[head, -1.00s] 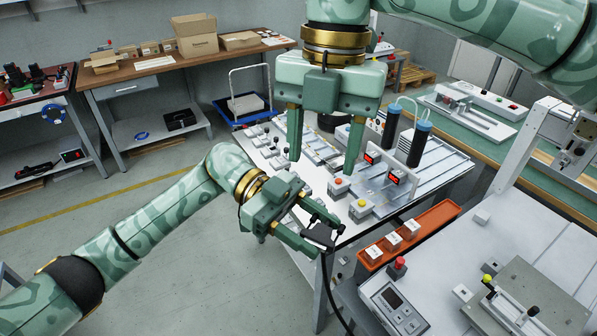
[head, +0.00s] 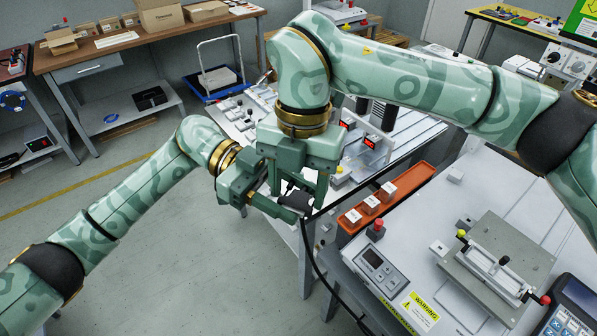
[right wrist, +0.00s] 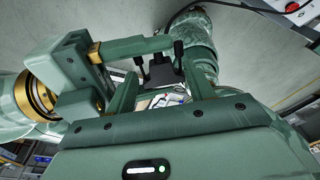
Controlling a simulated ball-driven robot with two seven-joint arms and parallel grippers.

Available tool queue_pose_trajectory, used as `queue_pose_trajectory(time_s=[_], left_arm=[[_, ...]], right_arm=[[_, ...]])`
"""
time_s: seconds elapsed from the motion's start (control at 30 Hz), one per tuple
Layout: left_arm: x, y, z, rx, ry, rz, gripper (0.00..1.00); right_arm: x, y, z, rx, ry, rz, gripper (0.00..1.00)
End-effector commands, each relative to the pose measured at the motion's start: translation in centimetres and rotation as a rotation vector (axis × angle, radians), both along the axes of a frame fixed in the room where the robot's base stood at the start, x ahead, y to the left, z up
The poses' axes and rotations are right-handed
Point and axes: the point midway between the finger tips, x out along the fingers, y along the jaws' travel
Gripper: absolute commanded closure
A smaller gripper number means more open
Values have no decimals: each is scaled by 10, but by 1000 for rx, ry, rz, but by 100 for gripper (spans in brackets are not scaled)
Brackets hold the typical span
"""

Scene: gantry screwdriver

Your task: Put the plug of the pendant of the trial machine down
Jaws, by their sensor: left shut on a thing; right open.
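The black plug (head: 297,199) hangs in the air in front of the benches, with its black cable (head: 309,250) running down from it. My left gripper (head: 284,205) is shut on the plug. My right gripper (head: 298,188) is open, pointing down, with its fingers on either side of the plug. In the right wrist view the plug (right wrist: 162,72) shows between the right gripper's fingers (right wrist: 160,82). I cannot tell whether these fingers touch it. A keypad unit with a screen (head: 574,308), perhaps the pendant, is cut off at the lower right.
A light grey bench top (head: 420,220) at the right carries a grey control box (head: 380,268), a clamp fixture (head: 497,255) and an orange tray (head: 413,181) of small white blocks. Another bench with devices stands behind the grippers. Open floor (head: 180,260) lies at the left.

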Motion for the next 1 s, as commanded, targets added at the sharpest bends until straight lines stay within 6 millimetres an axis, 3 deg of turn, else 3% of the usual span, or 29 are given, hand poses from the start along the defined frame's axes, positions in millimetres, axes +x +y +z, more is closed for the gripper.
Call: queue_pose_trajectory(time_s=[0.13, 0.27, 0.37, 0.4, 0.47, 0.77, 1.0], left_arm=[[0, 0, 0, 0, 0, 0, 96], [0, 0, 0, 0, 0, 0, 96], [1, 1, 0, 1, 0, 2, 96], [1, 1, 0, 1, 0, 2, 41], [1, 1, 0, 1, 0, 2, 25], [1, 1, 0, 1, -1, 1, 24], [19, 34, 7, 4, -2, 5, 24]], right_arm=[[0, 0, 0, 0, 0, 0, 47], [0, 0, 0, 0, 0, 0, 80], [0, -1, 0, -2, 2, -1, 84], [0, -1, 0, -2, 2, -2, 88], [0, -1, 0, -2, 2, -2, 88], [0, 0, 1, -1, 0, 0, 88], [0, 0, 1, 0, 0, 1, 88]])
